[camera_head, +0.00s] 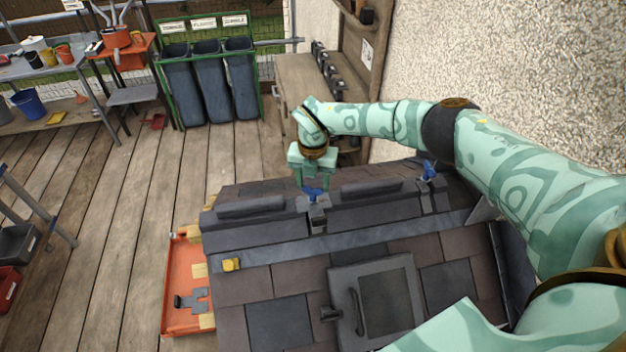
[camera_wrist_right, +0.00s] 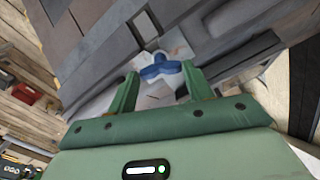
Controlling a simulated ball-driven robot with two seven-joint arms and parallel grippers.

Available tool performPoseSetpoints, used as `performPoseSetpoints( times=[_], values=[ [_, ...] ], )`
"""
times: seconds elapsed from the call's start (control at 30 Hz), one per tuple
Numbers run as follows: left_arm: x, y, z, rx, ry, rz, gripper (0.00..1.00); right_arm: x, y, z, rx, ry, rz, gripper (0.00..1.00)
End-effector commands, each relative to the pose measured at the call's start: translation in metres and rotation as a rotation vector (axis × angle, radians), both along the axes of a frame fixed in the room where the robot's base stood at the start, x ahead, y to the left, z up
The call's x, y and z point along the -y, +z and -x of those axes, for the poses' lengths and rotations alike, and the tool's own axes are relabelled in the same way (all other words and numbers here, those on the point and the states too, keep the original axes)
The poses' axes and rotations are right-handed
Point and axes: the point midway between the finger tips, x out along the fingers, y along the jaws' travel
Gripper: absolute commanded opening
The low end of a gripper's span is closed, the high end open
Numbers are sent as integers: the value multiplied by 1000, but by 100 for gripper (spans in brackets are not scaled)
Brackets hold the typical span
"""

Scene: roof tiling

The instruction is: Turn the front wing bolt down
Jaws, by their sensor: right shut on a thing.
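A blue wing bolt (camera_head: 314,196) stands on a dark clamp on the roof ridge, at the middle of the head view. My right gripper (camera_head: 311,187) comes down over it from above and is shut on it. In the right wrist view the same blue wing bolt (camera_wrist_right: 161,69) lies between the tips of my right gripper (camera_wrist_right: 159,70); the bolt's shank is hidden. A second blue wing bolt (camera_head: 429,170) stands free on another ridge clamp further right. My left gripper is not in view.
The dark tiled roof has ridge caps (camera_head: 372,188), a grey metal strip (camera_head: 345,243) and a roof window (camera_head: 375,300). An orange tray (camera_head: 182,285) lies left of the roof. A rough pale wall (camera_head: 510,75) stands behind my right arm. Bins (camera_head: 210,85) stand at the back.

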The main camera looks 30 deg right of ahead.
Motion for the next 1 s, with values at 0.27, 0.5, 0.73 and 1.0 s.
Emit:
performPoseSetpoints(
  times=[0.27,0.5,0.73,1.0],
  values=[
    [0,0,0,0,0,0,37,0,3,-2,5,0,-2,73],
    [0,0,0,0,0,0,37,0,4,-1,3,1,-1,73],
    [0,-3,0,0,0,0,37,0,44,-2,7,2,-1,73],
    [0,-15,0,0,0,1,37,0,118,-1,8,1,-1,73]
  ],
)
